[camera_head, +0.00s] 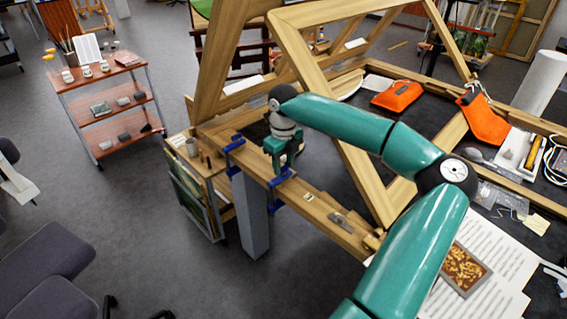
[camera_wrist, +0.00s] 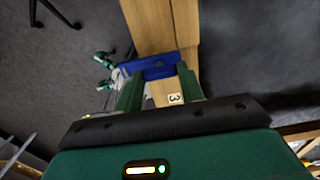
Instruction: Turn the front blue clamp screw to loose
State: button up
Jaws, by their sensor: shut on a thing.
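Two blue clamps sit on the near wooden rail (camera_head: 330,213). One blue clamp (camera_head: 235,144) is farther back at the left. The other, front blue clamp (camera_head: 279,180) is nearer, with my green gripper (camera_head: 281,166) right over it. In the wrist view this blue clamp (camera_wrist: 158,68) lies across the wood between the two fingertips of my gripper (camera_wrist: 159,78). The fingers are apart and shut on the blue clamp. Its screw is not clearly visible, so I cannot tell how far it is turned.
A large wooden frame (camera_head: 345,125) leans beside my arm. Orange pouches (camera_head: 397,95) and paper sheets (camera_head: 490,250) lie on the bench at right. Open floor (camera_head: 160,240) is at left.

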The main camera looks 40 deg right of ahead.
aim_at(283, 167)
jog(key=shift+s+d+f, duration=0.1)
dwell(0.3)
jog(key=o, duration=1)
notch_tip(283, 167, up, 14)
dwell(0.3)
